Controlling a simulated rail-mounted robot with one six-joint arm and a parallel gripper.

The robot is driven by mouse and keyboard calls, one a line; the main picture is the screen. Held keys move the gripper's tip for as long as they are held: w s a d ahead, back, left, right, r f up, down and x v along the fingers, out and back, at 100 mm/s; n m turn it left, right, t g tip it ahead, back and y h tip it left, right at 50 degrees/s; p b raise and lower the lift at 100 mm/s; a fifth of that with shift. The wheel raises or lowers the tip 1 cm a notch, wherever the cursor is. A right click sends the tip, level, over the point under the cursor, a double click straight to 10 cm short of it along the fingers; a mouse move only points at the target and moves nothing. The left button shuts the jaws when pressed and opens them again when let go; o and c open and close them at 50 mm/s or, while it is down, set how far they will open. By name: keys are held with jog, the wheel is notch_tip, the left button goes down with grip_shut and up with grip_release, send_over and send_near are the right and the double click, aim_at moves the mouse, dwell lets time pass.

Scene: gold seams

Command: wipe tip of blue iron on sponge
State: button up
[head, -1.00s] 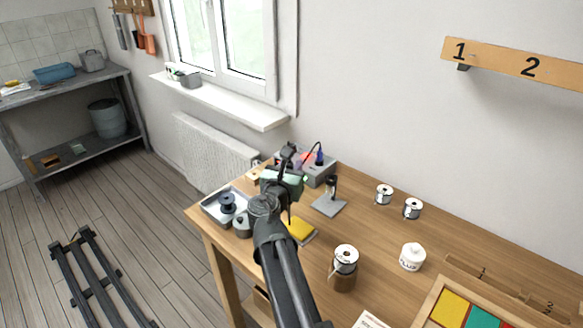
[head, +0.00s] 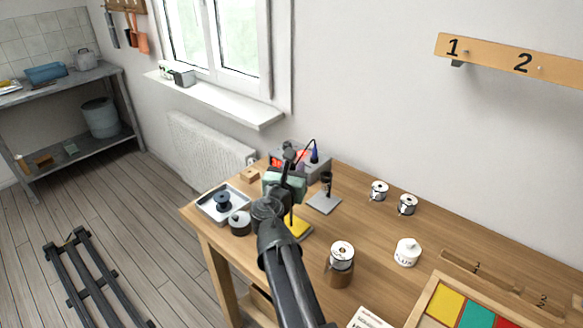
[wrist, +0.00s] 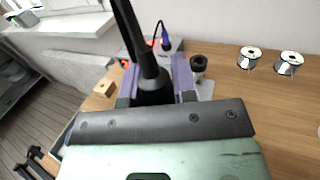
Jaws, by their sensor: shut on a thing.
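My gripper (head: 286,180) is over the bench, shut on a dark tool. In the wrist view the tool's black handle (wrist: 152,82) stands up between the purple finger pads of my gripper (wrist: 156,88). In the head view a thin dark tip (head: 291,216) shows below my gripper, near the yellow sponge (head: 300,228). I cannot tell whether it touches. A blue-handled iron (head: 315,155) with a black cord stands at the grey station (head: 318,169). Its handle also shows in the wrist view (wrist: 166,41). The sponge is partly hidden by my arm.
A metal tray (head: 209,206) with a dark spool and a grey pot (head: 240,223) stand left of my arm. A small stand (head: 324,203) is to the right. Solder spools (head: 379,190), a brown cup (head: 339,272) and a white jar (head: 407,252) stand farther right, with bare bench between.

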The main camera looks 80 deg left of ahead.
jog(key=shift+w+d, duration=0.7)
jog(key=shift+d, duration=0.3)
dwell(2.7)
jog(key=shift+r, duration=0.1)
notch_tip(320, 180, up, 6)
jog(key=p, duration=0.6)
